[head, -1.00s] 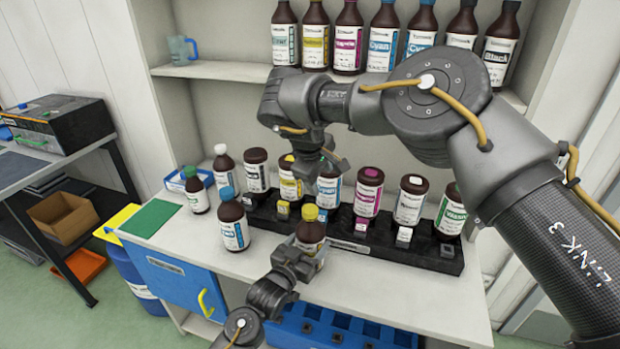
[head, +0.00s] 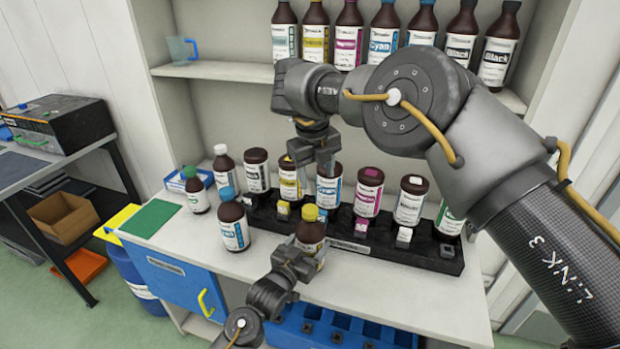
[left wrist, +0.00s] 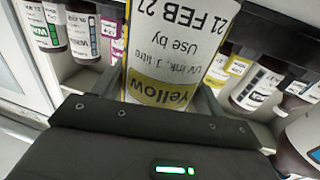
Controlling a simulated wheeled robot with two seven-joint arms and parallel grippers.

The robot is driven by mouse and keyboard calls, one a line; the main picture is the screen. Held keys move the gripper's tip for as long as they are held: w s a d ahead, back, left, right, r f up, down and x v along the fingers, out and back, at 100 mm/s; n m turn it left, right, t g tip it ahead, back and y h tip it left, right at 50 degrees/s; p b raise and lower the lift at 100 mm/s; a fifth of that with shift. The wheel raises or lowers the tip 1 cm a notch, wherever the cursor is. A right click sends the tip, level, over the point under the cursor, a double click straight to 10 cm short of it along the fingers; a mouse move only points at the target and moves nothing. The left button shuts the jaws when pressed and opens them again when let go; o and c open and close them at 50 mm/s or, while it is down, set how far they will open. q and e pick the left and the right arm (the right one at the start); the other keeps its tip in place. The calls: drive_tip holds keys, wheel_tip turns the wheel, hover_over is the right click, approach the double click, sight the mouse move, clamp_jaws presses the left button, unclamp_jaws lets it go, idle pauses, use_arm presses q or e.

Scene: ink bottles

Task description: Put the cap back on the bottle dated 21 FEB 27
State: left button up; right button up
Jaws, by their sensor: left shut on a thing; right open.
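The yellow-ink bottle (head: 308,233) is brown and stands on the front of the bench, in front of the black rack. A yellow cap (head: 310,213) shows on its top; I cannot tell whether it is fully seated. In the left wrist view its label (left wrist: 172,50) reads upside down "Yellow" and "21 FEB 27". My left gripper (head: 294,254) is shut on this bottle from the front. My right gripper (head: 326,155) is open and empty, pointing down above and behind the bottle, in front of the cyan bottle in the rack.
The black rack (head: 385,245) holds several brown bottles with small coloured blocks before them. A blue-capped bottle (head: 233,222) stands to the left of the held bottle. Two smaller bottles and a green mat (head: 151,221) are farther left. The shelf (head: 225,71) above carries more bottles.

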sight(310, 209)
drive_tip(key=n, duration=0.2)
drive_tip(key=s+n, duration=0.1)
drive_tip(key=n, duration=0.2)
drive_tip(key=a+n+g, duration=0.1)
drive_tip(key=n, duration=0.1)
drive_tip(key=shift+s+n+y, duration=0.25)
drive_tip(key=shift+n+y, duration=0.05)
drive_tip(key=n, duration=0.3)
drive_tip(key=shift+s+a, duration=0.2)
drive_tip(key=shift+s, duration=0.15)
drive_tip(key=shift+s+n+g, duration=0.1)
drive_tip(key=shift+n+g, duration=0.2)
drive_tip(key=shift+n, duration=0.9)
drive_tip(key=shift+f, duration=4)
